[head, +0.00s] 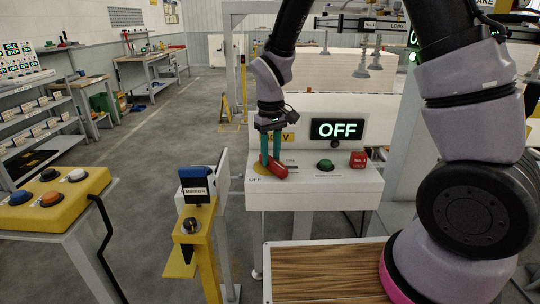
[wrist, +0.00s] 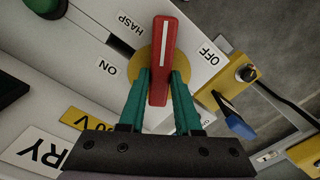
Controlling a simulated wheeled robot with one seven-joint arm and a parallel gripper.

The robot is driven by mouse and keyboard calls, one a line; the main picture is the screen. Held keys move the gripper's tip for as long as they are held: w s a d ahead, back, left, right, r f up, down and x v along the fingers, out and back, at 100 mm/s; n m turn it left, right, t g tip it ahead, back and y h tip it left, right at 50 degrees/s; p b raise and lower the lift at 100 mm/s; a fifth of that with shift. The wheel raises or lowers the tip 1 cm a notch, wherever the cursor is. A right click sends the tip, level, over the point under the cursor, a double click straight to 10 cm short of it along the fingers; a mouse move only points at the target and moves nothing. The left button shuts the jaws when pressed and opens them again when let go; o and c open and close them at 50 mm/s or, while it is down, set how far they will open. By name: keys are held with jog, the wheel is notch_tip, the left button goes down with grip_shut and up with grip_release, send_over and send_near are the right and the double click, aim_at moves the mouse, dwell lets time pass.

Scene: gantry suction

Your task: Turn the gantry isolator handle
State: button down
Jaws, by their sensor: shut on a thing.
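The isolator handle (head: 276,167) is a red bar with a white stripe on a yellow round plate, on the sloped top of a white console (head: 316,201). In the wrist view the handle (wrist: 163,50) lies between the ON label (wrist: 107,68) and the OFF label (wrist: 208,56), its far end reaching past the fingers. My gripper (head: 271,158) comes down from above with its green fingers on both sides of the handle. In the wrist view the gripper (wrist: 160,85) is shut on the handle's near part. The display (head: 337,129) reads OFF.
A green button (head: 325,164) and a red block (head: 358,160) sit right of the handle. A yellow post with a blue-topped MIRROR part (head: 195,182) stands left of the console. A yellow button box (head: 52,200) is at far left. A wooden surface (head: 325,272) lies in front.

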jog(key=n, duration=0.5)
jog(key=shift+w+d+n, duration=0.2)
jog(key=shift+n, duration=0.1)
jog(key=n, duration=0.5)
jog(key=shift+w+n, duration=0.2)
jog(key=shift+n, duration=0.1)
jog(key=shift+d, duration=0.1)
jog(key=c, duration=0.6)
grip_release()
notch_tip(320, 180, up, 11)
jog(key=shift+f, duration=0.1)
